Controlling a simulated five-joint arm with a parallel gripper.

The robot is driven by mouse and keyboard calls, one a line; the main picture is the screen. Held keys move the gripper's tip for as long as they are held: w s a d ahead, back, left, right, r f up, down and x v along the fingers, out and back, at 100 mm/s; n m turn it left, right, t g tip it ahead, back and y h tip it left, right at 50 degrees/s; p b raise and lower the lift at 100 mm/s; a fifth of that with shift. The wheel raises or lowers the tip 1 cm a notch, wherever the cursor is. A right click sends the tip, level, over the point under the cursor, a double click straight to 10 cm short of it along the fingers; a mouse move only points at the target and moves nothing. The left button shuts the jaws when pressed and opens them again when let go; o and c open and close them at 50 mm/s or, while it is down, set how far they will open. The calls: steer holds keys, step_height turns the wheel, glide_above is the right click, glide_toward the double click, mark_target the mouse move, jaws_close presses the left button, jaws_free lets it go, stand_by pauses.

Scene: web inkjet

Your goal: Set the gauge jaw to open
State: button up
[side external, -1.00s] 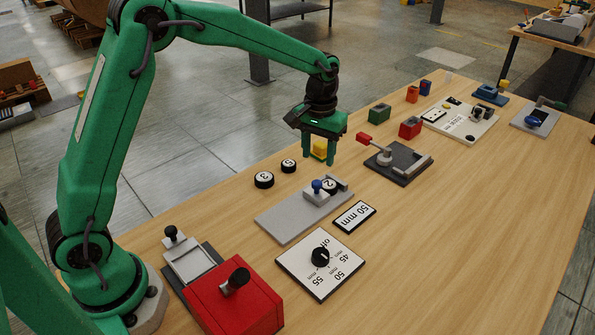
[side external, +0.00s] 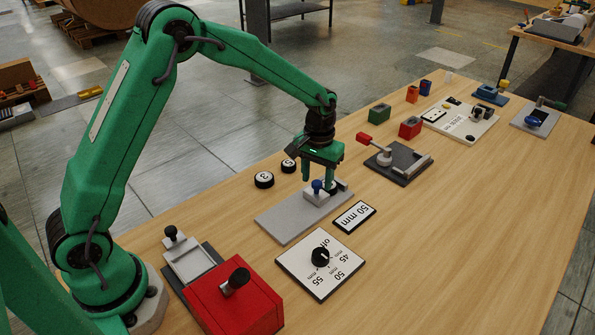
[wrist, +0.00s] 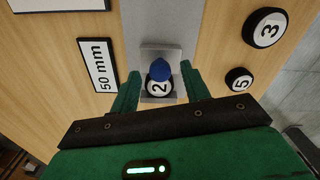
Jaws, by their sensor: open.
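The gauge has a grey base plate (side external: 280,222) and a light sliding jaw with a blue knob (side external: 317,186). The blue knob also shows in the wrist view (wrist: 160,70). A round disc marked 2 (wrist: 159,90) sits beside the knob, and in the side view it is mostly hidden by my fingers. My gripper (side external: 320,183) is low over the gauge and open. In the wrist view the knob and disc lie between its two fingers, with gaps on both sides. I cannot tell whether the fingers touch the jaw.
Discs marked 3 (side external: 264,180) and 5 (side external: 288,166) lie behind the gauge. A 50 mm card (side external: 354,216) and a dial panel (side external: 320,264) lie in front. A red box (side external: 235,300) is at lower left, and a dark lever fixture (side external: 398,162) at right.

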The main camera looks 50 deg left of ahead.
steer(key=shift+f, duration=0.2)
jaws_close()
steer(key=shift+s, duration=2.05)
jaws_free()
steer(key=shift+w+r, duration=0.1)
